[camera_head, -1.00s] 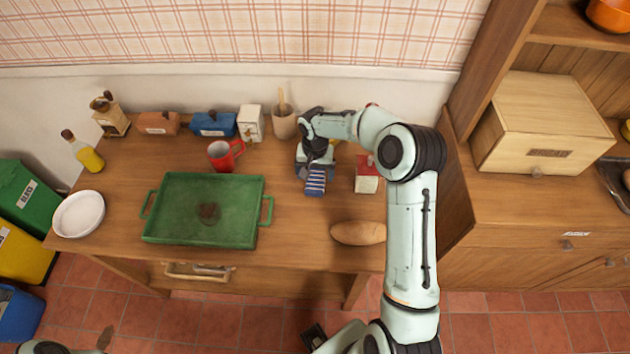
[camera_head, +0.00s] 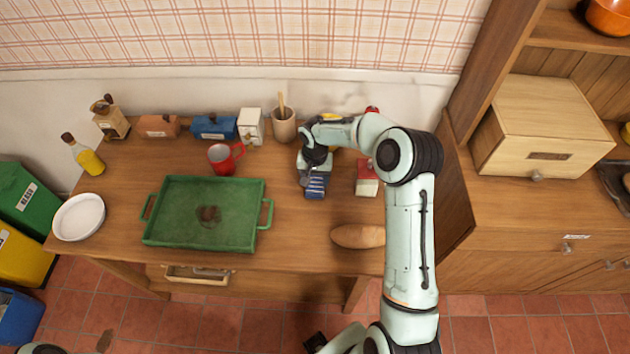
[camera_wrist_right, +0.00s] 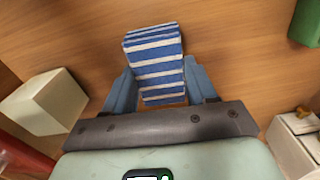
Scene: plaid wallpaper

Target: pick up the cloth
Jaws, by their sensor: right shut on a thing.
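The blue and white striped cloth (camera_head: 316,186) is on the table below my right gripper (camera_head: 314,178). In the right wrist view the folded cloth (camera_wrist_right: 155,55) lies between the two blue fingers of my right gripper (camera_wrist_right: 161,88), which is shut on its near part. The cloth's far end sticks out past the fingertips. In the head view the gripper and wrist hide part of the cloth. I cannot tell whether the cloth touches the table. My left gripper is not in view.
A green tray (camera_head: 180,222) with a dark stain lies left of the cloth. A red mug (camera_head: 222,158) and a utensil cup (camera_head: 284,126) stand behind. A red and white box (camera_head: 367,180) stands close on the right, with a bread loaf (camera_head: 358,236) in front. Table between tray and loaf is clear.

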